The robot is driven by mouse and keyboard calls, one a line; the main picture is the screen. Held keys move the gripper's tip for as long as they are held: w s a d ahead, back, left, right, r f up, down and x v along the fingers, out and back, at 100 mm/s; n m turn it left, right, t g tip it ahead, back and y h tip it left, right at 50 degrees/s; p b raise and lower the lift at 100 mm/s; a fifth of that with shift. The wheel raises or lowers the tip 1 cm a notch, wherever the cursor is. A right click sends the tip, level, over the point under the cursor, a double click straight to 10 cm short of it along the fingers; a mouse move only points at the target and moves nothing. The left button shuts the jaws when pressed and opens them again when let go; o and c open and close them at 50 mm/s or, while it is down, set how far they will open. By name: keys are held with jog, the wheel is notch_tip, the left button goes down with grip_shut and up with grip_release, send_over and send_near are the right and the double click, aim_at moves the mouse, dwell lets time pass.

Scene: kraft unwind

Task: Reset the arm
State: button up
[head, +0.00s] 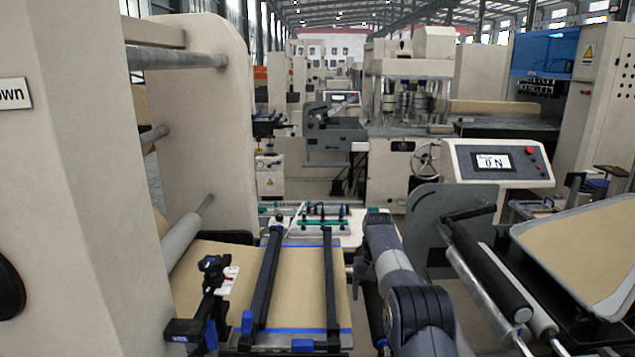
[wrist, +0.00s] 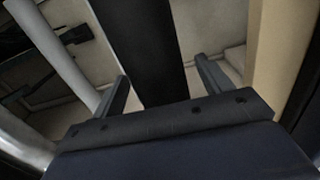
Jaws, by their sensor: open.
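My gripper (wrist: 162,82) shows in the wrist view with its two dark fingers wide apart and nothing held between them. Behind the fingers is a broad dark bar (wrist: 137,45); I cannot tell how far it is from the fingertips. In the head view my grey arm reaches forward at the lower middle, just right of the paper table. The gripper itself cannot be made out there.
Brown paper (head: 210,268) runs from a grey roller (head: 184,240) across the table under two black rails (head: 268,275). A black clamp device (head: 210,285) stands at its left. A control panel (head: 498,165) and a brown-lined tray (head: 585,245) are at right.

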notch_tip(320, 180, up, 11)
jog(key=p, duration=0.3)
jog(key=shift+r, duration=0.15)
notch_tip(320, 180, down, 11)
jog(key=b, duration=0.3)
jog(key=shift+f, duration=0.2)
jog(key=shift+f+b, duration=0.1)
jog(key=shift+b, duration=0.55)
notch_tip(320, 180, up, 7)
jog(key=p, duration=0.3)
jog(key=shift+f, duration=0.1)
